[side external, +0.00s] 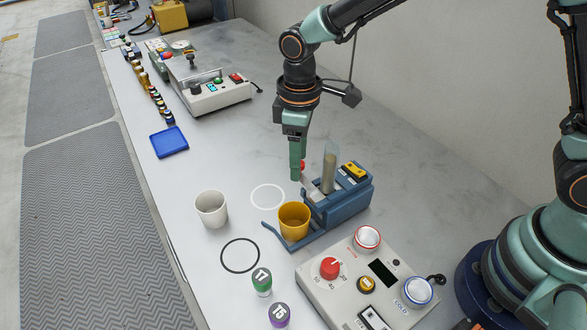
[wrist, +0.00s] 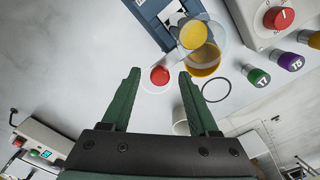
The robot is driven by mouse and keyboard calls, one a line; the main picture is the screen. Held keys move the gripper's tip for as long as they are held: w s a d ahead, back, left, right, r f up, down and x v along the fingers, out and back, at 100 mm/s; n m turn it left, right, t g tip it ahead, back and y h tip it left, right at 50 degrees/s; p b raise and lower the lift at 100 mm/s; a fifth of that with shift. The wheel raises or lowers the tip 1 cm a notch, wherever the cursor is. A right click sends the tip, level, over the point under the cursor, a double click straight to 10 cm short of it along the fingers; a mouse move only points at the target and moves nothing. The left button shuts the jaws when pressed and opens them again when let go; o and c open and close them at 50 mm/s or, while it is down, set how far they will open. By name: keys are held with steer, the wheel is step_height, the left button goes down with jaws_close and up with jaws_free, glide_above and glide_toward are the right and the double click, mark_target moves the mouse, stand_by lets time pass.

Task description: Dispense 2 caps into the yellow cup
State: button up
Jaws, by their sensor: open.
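The yellow cup (side external: 294,222) stands upright on the low front tray of the blue dispenser (side external: 345,205). A clear upright tube (side external: 330,168) with dull yellowish contents rises from the dispenser. In the wrist view the yellow cup (wrist: 204,68) lies beyond the right finger, partly behind the tube (wrist: 192,34). My gripper (side external: 297,177) points down beside the tube. A red knob (wrist: 159,76) shows between the open fingertips (wrist: 158,72) in the wrist view, with gaps on both sides. In the side view the knob is mostly hidden behind the fingers. Whether any caps are inside the cup is unclear.
A white cup (side external: 211,209) stands left of the yellow cup. A white ring (side external: 267,197) and a black ring (side external: 240,255) mark the table. A control box (side external: 368,285) with a red dial and two jars, green-topped (side external: 262,281) and purple-topped (side external: 279,315), are in front. A blue tray (side external: 169,142) lies farther back.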

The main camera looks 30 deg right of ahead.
jaws_close()
steer(key=shift+r, duration=0.1)
stand_by(1.3)
